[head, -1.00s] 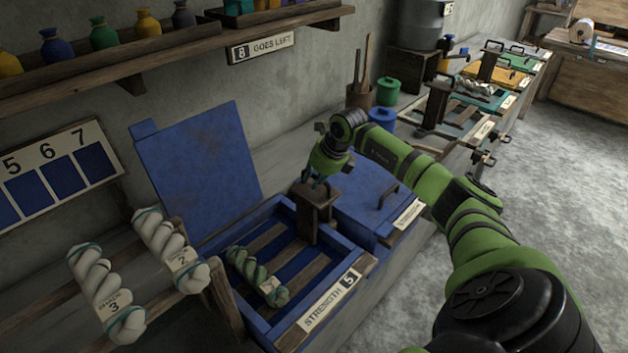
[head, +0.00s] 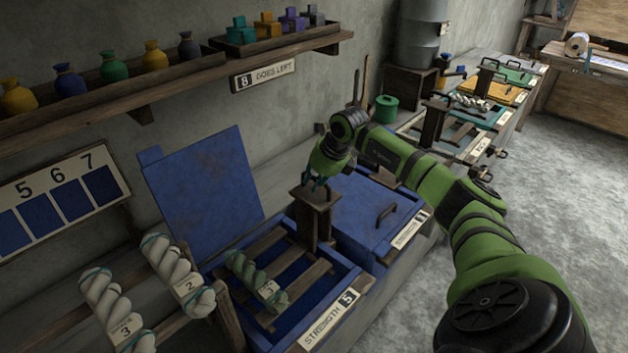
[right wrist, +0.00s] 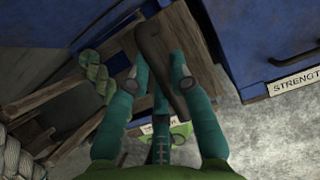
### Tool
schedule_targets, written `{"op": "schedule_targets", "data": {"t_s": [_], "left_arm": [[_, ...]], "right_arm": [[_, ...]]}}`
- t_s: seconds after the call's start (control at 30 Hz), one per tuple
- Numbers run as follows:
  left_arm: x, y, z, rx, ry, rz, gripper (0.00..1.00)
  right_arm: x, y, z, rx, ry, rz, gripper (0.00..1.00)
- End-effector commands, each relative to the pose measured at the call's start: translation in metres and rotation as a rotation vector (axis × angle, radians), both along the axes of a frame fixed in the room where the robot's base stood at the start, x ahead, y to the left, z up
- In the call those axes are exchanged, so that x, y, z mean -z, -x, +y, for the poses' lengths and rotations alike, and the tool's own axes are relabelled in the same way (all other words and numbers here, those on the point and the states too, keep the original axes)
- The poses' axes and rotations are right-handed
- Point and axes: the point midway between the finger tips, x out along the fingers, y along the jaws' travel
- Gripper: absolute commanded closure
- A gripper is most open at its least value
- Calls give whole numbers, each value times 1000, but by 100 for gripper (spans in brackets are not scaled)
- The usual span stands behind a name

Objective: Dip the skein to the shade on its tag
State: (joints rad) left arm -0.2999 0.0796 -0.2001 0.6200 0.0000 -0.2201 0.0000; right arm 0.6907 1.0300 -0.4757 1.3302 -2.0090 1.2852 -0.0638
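A grey-green skein (head: 248,272) with a pale tag (head: 269,291) lies on the wooden slatted rack (head: 302,285) in the open blue vat, whose label reads STRENGTH 5 (head: 328,321). The number on the tag is too small to read. My right gripper (head: 318,183) is at the top of the rack's upright wooden post (head: 312,222). In the right wrist view its teal fingers (right wrist: 158,78) close around a dark wooden bar (right wrist: 153,45); the skein (right wrist: 93,72) shows to the left. My left gripper is out of view.
The vat's blue lid (head: 204,185) stands open. A closed blue vat (head: 365,215) is to its right. White skeins tagged 2 (head: 175,270) and 3 (head: 105,300) hang at left, below a board of blue swatches (head: 60,195). More vats stand farther back.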

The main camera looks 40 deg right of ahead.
Motion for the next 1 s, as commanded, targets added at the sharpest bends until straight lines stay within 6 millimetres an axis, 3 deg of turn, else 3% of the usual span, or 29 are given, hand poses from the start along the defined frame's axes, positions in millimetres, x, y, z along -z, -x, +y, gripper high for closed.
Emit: {"op": "schedule_targets", "data": {"t_s": [0.03, 0.17, 0.2, 0.6, 1.0], "left_arm": [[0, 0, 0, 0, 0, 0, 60], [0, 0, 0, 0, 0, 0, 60], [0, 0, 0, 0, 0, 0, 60], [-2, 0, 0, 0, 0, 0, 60], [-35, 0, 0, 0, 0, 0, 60]], "right_arm": [[-6, -1, -8, 14, 13, -12, 59], [-5, -1, -7, 12, 12, -12, 7], [-5, -1, -7, 11, 11, -10, 2], [-5, 0, -3, 4, 6, -4, 2], [-49, 0, -2, 3, 5, -2, 2]]}}
